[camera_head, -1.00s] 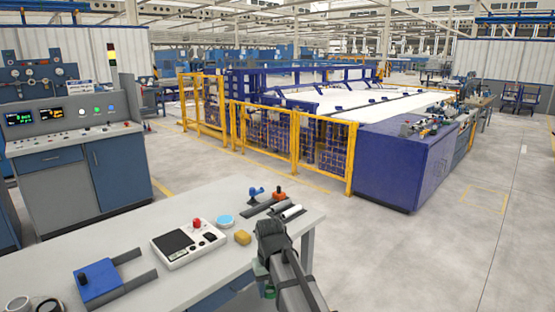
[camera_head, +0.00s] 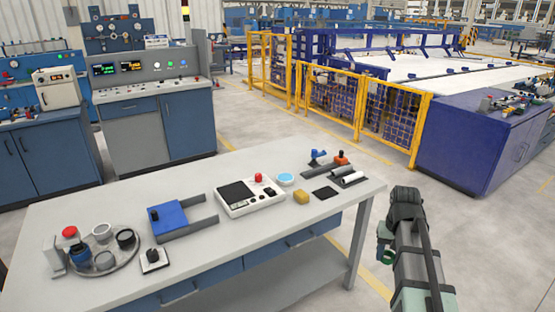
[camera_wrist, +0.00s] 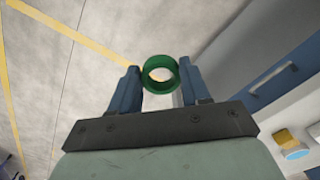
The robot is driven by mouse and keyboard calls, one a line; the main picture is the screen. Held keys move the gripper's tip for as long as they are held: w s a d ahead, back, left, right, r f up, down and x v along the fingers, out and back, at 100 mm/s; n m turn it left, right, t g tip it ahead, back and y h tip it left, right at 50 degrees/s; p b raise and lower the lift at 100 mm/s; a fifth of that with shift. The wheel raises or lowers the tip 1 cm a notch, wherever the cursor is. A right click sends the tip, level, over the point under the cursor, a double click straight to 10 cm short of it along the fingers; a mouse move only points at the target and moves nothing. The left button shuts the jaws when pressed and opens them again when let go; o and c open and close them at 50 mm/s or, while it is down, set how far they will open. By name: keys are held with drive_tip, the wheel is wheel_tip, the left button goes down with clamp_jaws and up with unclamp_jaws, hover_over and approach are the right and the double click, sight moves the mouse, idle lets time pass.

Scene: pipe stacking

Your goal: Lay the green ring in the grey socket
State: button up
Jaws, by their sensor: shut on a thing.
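The green ring (camera_wrist: 160,61) is held between the two blue fingers of my gripper (camera_wrist: 160,80) in the wrist view. It also shows in the head view (camera_head: 389,258), partly hidden by my gripper (camera_head: 384,255), beside the table's right end. The grey socket (camera_head: 104,261) appears to be the round grey cup at the front of a round tray (camera_head: 133,254) on the table's far left. My gripper is far to the right of it and beyond the table edge.
The tray also holds a pale cup (camera_head: 102,231), a black cup (camera_head: 126,237) and a blue piece (camera_head: 80,254). A blue fixture (camera_head: 175,217) and white device (camera_head: 248,196) stand between tray and gripper. The front table strip is mostly clear.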

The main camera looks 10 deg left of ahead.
drive_tip(key=shift+a, duration=0.1)
drive_tip(key=a+n, duration=0.3)
drive_tip(key=a, duration=1.4)
wheel_tip(320, 180, up, 4)
drive_tip(key=r+n, duration=0.1)
drive_tip(key=n, duration=0.5)
hover_over(208, 207)
drive_tip(key=shift+w+f, duration=0.15)
drive_tip(key=shift+f, duration=4.8)
drive_tip(key=shift+f, duration=0.1)
